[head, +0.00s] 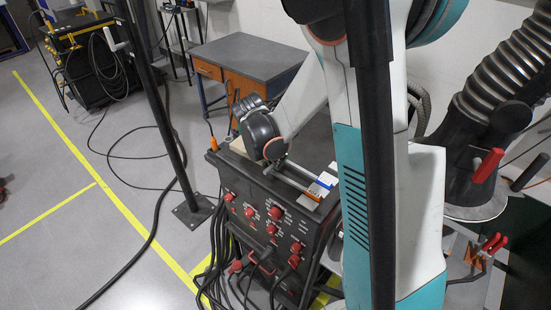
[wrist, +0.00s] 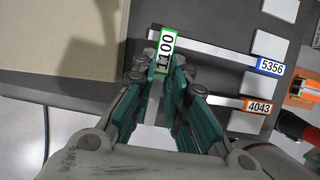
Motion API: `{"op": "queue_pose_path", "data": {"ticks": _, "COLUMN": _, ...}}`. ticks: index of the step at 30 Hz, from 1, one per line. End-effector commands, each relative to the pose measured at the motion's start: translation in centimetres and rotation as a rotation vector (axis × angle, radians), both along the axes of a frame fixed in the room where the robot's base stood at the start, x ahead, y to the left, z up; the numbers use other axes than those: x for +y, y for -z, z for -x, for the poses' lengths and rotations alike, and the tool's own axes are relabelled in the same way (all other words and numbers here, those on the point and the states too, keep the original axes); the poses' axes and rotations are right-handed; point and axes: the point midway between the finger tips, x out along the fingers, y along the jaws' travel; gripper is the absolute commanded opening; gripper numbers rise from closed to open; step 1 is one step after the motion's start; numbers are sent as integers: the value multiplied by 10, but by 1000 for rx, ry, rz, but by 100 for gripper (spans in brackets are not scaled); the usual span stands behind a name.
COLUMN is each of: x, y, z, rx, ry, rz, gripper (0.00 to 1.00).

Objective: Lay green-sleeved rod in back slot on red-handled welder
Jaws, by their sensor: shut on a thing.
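The rod's green sleeve (wrist: 166,48), marked 1100, sticks out past the fingertips of my gripper (wrist: 163,68) in the wrist view. The teal fingers are shut on the rod, over the welder top; I cannot tell whether it touches the surface. The rest of this rod is mostly hidden by the fingers. The black welder (head: 270,225) with red knobs stands at the middle of the head view. My gripper is over its top there, largely hidden by my arm, and the green sleeve is not visible there. I cannot make out the back slot clearly.
A blue-sleeved rod (wrist: 270,67), marked 5356, and an orange-sleeved rod (wrist: 257,106), marked 4043, lie on the welder top to the right. A beige flat panel (wrist: 65,35) is at the left. Cables hang down the welder's front. A wooden desk (head: 250,65) stands behind.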

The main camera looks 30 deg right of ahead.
Motion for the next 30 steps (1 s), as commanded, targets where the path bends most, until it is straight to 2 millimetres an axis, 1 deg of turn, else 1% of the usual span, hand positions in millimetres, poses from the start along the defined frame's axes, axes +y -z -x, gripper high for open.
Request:
{"op": "queue_pose_path", "data": {"ticks": 13, "x": 0, "y": 12, "z": 0, "rx": 0, "ry": 0, "rz": 0, "gripper": 0}}
{"op": "queue_pose_path", "data": {"ticks": 17, "x": 0, "y": 12, "z": 0, "rx": 0, "ry": 0, "rz": 0, "gripper": 0}}
{"op": "queue_pose_path", "data": {"ticks": 18, "x": 0, "y": 12, "z": 0, "rx": 0, "ry": 0, "rz": 0, "gripper": 19}}
{"op": "queue_pose_path", "data": {"ticks": 20, "x": 0, "y": 12, "z": 0, "rx": 0, "ry": 0, "rz": 0, "gripper": 32}}
{"op": "queue_pose_path", "data": {"ticks": 21, "x": 0, "y": 12, "z": 0, "rx": 0, "ry": 0, "rz": 0, "gripper": 34}}
{"op": "queue_pose_path", "data": {"ticks": 30, "x": 0, "y": 11, "z": 0, "rx": 0, "ry": 0, "rz": 0, "gripper": 34}}
